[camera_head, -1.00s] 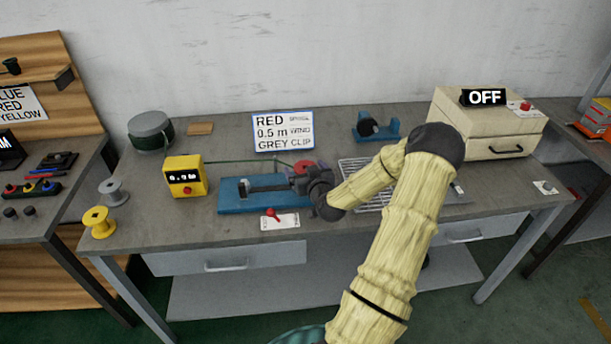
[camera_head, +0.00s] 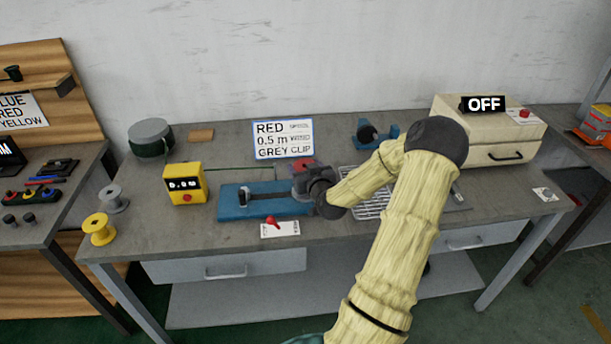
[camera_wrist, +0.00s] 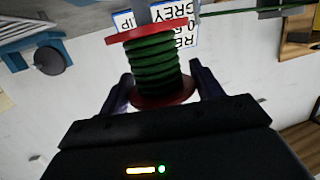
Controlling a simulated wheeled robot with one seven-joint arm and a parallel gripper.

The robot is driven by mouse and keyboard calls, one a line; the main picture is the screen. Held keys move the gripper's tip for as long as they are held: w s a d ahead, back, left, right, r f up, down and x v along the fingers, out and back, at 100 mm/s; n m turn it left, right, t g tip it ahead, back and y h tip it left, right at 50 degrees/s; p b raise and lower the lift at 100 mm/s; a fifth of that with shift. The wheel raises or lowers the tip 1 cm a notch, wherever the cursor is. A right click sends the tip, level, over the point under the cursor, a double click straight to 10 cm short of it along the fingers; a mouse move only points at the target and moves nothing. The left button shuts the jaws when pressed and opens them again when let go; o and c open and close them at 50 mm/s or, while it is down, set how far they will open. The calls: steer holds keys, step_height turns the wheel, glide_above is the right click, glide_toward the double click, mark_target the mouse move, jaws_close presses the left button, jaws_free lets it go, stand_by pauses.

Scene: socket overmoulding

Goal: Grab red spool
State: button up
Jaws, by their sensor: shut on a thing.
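The red spool (camera_wrist: 163,98) has red flanges and green cable wound around its core. In the wrist view it sits between the two fingers of my gripper (camera_wrist: 160,85), which is shut on it. In the head view my gripper (camera_head: 308,180) is at the right end of the blue winding fixture (camera_head: 265,207). Only a little of the red spool (camera_head: 303,163) shows there, behind the gripper. I cannot tell from these views whether the spool still touches the fixture.
A sign (camera_head: 283,138) reads RED, 0.5 m, GREY CLIP. A yellow counter box (camera_head: 184,184) stands left of the fixture. A yellow spool (camera_head: 99,229) and a grey spool (camera_head: 113,198) stand at the table's left. A wire rack (camera_head: 370,207) and a beige box marked OFF (camera_head: 487,130) are to the right.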

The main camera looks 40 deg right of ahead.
step_height(320, 180, up, 6)
steer(key=shift+r, duration=0.25)
stand_by(0.5)
